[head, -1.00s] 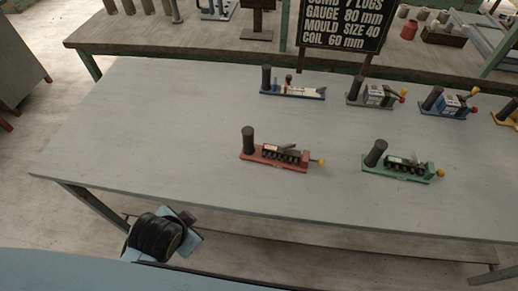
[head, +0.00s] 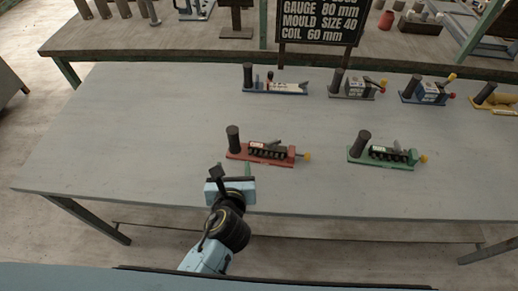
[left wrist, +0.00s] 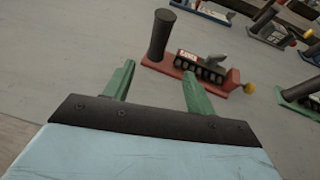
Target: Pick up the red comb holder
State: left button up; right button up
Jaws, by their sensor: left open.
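The red comb holder (head: 262,153) lies on the near part of the grey table, with a dark upright post at its left end, a black toothed comb in the middle and a yellow knob at its right end. It also shows in the left wrist view (left wrist: 227,87), beyond the fingertips. My left gripper (head: 232,170) is just in front of the holder's left part, apart from it. In the left wrist view its two green fingers (left wrist: 155,80) are spread with nothing between them. My right gripper is not in view.
A green holder (head: 388,155) stands to the right. Blue-and-white (head: 275,88), grey (head: 357,88), blue (head: 427,92) and yellow (head: 495,102) holders line the back. A black sign (head: 319,22) stands behind them. The table's left part is clear.

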aim_at(234, 144)
pick_arm(q)
jog(key=b+x, duration=0.1)
jog(key=x, duration=0.6)
jog(key=shift+w+f+b, duration=0.1)
jog(key=shift+w+b, duration=0.2)
jog(key=shift+w, duration=0.1)
jog(key=shift+a+r+b+x, duration=0.1)
jog(key=shift+b+x, duration=0.25)
jog(key=shift+x, duration=1)
jog(key=shift+a+r+b+x, duration=0.15)
jog(key=shift+b+x, duration=0.15)
jog(key=shift+x, duration=1.05)
jog(key=shift+c, duration=0.4)
jog(key=shift+r, duration=0.1)
grip_shut()
